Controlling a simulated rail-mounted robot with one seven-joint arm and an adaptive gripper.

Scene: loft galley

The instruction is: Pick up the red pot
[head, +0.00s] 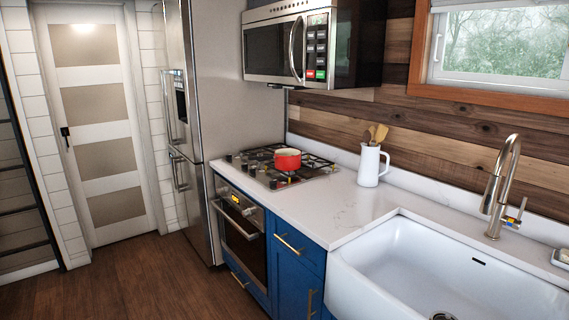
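The red pot (287,160) sits on the gas stove (258,165), near the stove's right side. It is small and round with a pale rim, and it stands upright on the grates. My gripper does not show in the head view, so its state and its place relative to the pot cannot be seen.
A white pitcher (370,166) with wooden utensils stands right of the stove. The microwave (290,49) hangs above the stove. The refrigerator (222,110) stands left of it. A white sink (440,270) with a tall faucet (503,185) is at right. The counter (335,205) between is clear.

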